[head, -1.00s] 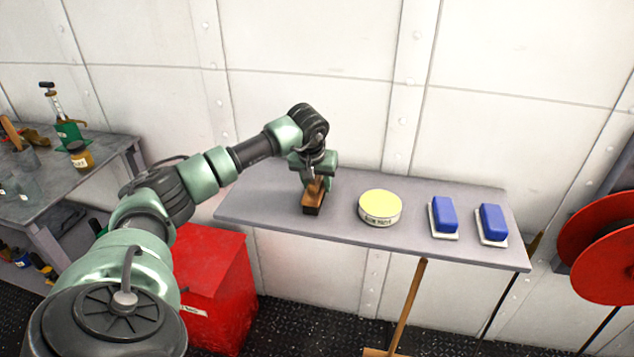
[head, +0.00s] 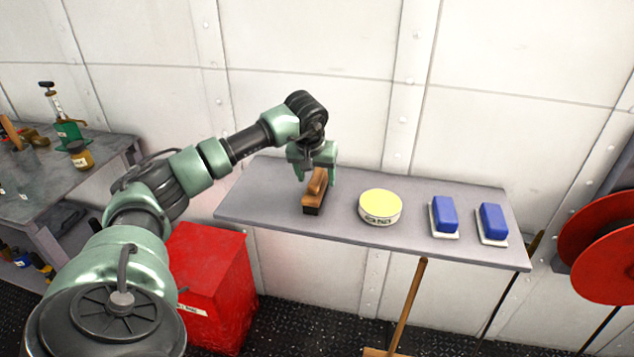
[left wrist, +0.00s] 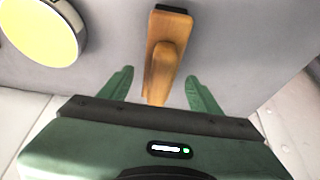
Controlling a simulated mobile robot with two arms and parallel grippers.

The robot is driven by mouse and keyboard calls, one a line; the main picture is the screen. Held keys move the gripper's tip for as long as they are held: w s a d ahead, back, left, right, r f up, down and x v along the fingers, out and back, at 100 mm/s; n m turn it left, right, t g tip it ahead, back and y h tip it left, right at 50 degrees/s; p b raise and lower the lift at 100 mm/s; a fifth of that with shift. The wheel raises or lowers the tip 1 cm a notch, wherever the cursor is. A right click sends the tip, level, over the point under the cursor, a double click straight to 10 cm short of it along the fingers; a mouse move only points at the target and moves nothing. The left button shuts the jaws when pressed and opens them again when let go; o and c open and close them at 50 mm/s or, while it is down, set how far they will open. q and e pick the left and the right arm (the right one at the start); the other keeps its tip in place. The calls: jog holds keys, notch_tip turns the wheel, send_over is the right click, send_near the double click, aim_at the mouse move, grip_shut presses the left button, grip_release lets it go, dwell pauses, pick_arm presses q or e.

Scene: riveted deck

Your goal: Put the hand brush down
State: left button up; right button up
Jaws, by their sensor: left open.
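The hand brush (head: 314,193) has a wooden body and handle with dark bristles below. It rests on the left part of the grey shelf (head: 258,197). My left gripper (head: 317,178) is open just above and behind the brush. In the left wrist view, the brush (left wrist: 166,50) lies between the spread green fingers of the left gripper (left wrist: 159,88), with a gap on both sides. My right gripper is not in view.
A round yellow-topped tin (head: 380,206) stands right of the brush. Two blue blocks on white bases (head: 444,215) (head: 492,223) sit further right. A red bin (head: 208,290) stands below the shelf. A workbench (head: 90,160) with tools is at left.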

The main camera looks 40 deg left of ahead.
pick_arm(q)
jog(key=v, duration=0.9)
jog(key=shift+s, duration=0.1)
